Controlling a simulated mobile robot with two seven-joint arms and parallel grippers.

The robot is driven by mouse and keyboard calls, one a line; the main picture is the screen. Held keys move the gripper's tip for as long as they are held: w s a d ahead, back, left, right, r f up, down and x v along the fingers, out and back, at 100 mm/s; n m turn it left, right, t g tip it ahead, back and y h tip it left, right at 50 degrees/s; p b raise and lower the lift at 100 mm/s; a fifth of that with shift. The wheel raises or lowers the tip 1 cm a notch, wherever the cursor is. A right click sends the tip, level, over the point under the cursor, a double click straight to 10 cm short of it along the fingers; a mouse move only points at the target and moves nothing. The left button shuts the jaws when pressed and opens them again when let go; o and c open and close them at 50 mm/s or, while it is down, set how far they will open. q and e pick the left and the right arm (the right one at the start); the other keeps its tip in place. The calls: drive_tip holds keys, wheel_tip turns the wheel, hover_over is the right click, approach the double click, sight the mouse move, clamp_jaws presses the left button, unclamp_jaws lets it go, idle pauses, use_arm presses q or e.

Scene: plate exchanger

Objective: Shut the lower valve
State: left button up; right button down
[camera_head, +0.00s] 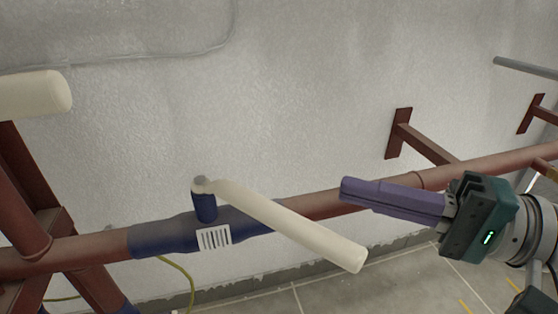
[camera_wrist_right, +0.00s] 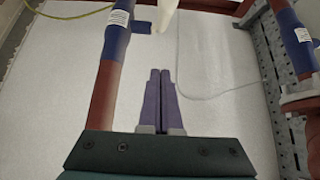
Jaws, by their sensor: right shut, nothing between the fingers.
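The lower valve has a blue body (camera_head: 178,236) with a white barcode label, set in a red-brown pipe. Its long cream handle (camera_head: 290,224) runs from the stem toward the lower right, slanting away from the pipe and out toward me. My right gripper (camera_head: 345,190) has its purple fingers together and empty. In the head view its tips are to the right of the handle's middle and above its free end, with a visible gap. The right wrist view shows the closed fingers (camera_wrist_right: 160,75) pointing toward the cream handle (camera_wrist_right: 167,16), beside the blue valve body (camera_wrist_right: 116,36). My left gripper is not in view.
Another cream handle (camera_head: 36,93) juts in at the upper left. Red-brown supports (camera_head: 420,142) join the pipe to the rough white wall (camera_head: 300,90). A grey rod (camera_head: 525,68) is at the upper right. A yellow hose (camera_head: 187,280) hangs below the pipe.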

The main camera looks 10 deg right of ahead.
sight(262, 213)
drive_tip(key=a, duration=0.2)
drive_tip(key=s+a, duration=0.1)
drive_tip(key=a, duration=0.2)
drive_tip(key=shift+s, duration=0.2)
drive_tip(key=shift+d, duration=0.1)
